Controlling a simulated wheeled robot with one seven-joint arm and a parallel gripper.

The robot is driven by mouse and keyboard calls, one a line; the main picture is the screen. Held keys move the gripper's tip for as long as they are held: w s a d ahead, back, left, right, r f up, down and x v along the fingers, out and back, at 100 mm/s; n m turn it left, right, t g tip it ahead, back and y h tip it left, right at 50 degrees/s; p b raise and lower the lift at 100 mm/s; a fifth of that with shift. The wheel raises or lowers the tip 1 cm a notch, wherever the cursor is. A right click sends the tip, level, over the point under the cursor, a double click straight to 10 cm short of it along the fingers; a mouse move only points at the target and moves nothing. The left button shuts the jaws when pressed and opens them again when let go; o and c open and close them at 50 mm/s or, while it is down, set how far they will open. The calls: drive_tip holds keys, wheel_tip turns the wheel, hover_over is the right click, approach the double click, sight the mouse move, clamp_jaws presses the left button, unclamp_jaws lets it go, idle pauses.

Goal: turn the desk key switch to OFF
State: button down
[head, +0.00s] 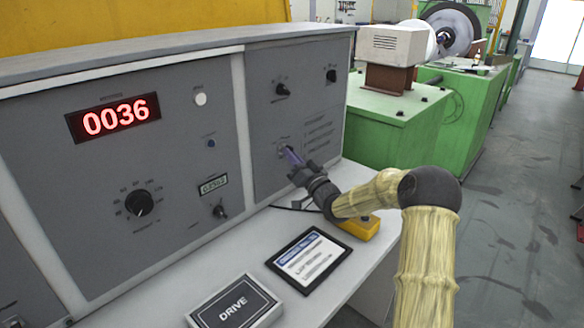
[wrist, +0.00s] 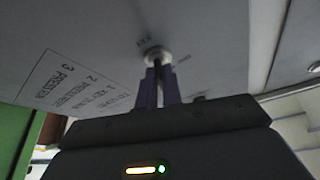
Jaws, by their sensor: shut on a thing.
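The desk key switch (wrist: 157,54) is a small round light-coloured fitting on the grey panel in the wrist view, with lettering just above it. My gripper (wrist: 158,84) reaches straight to it, its two purple fingers closed on a thin dark key (wrist: 158,72) at the switch. In the head view my gripper (head: 289,152) meets the right-hand panel of the desk, and its fingers hide most of the switch. The markings around the switch are too small and dark to read, so which position the key points to cannot be told.
A red display (head: 113,118) reads 0036 on the left panel. Black knobs (head: 283,90) sit above the switch. A tablet (head: 308,259), a DRIVE plate (head: 235,305) and a yellow box (head: 361,228) lie on the desktop below my arm. Green machines (head: 395,125) stand behind right.

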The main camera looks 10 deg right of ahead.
drive_tip(key=shift+w+d+r+n+g+y+b, duration=0.1)
drive_tip(key=shift+n+g+y+b, duration=1.2)
drive_tip(key=shift+n, duration=1.9)
drive_tip(key=shift+w+d+r+n+g+y+b, duration=0.1)
drive_tip(key=shift+n+g+y+b, duration=1.2)
drive_tip(key=shift+n, duration=1.9)
drive_tip(key=shift+w+d+r+n+g+y+b, duration=0.1)
drive_tip(key=shift+n+g+y+b, duration=0.7)
drive_tip(key=shift+n+b, duration=1.7)
drive_tip(key=shift+n+p, duration=0.7)
drive_tip(key=shift+n, duration=0.1)
drive_tip(key=c, duration=1.6)
unclamp_jaws()
drive_tip(key=shift+c, duration=0.2)
drive_tip(key=shift+o, duration=0.4)
drive_tip(key=shift+f, duration=0.1)
drive_tip(key=shift+a+f, duration=0.1)
drive_tip(key=shift+a, duration=0.05)
